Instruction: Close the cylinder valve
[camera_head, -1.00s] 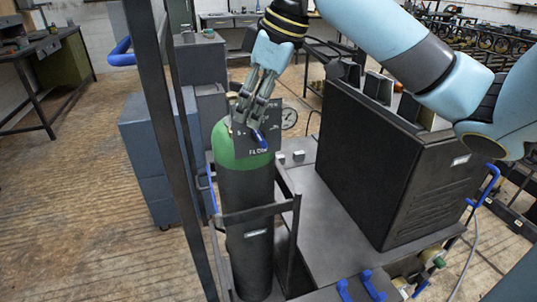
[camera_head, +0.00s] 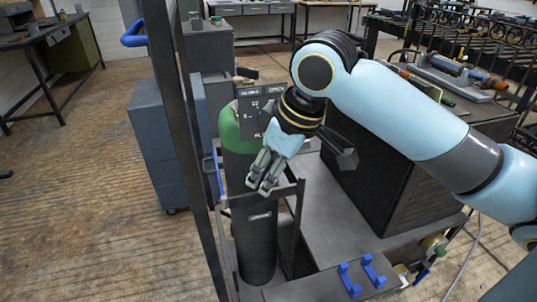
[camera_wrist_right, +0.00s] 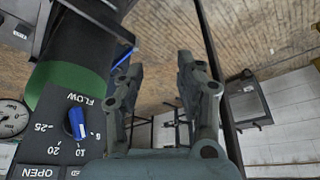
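The gas cylinder (camera_head: 258,245) stands upright in its rack, with a dark body and green shoulder (camera_head: 230,132). A dark labelled panel (camera_head: 246,122) is at its top. In the right wrist view the panel reads FLOW and OPEN upside down, with a blue knob (camera_wrist_right: 76,123) near the small numbers. I cannot make out the cylinder valve itself. My right gripper (camera_head: 262,188) points down in front of the cylinder, below the panel. In the right wrist view its fingers (camera_wrist_right: 160,75) are apart with nothing between them, clear of the knob. My left gripper is not in view.
A dark rack frame (camera_head: 240,198) surrounds the cylinder. A large black box (camera_head: 370,190) stands to the right on a grey deck (camera_head: 335,215) with blue handles (camera_head: 358,275). A round gauge (camera_wrist_right: 12,118) is beside the panel. Open floor (camera_head: 90,215) lies at left.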

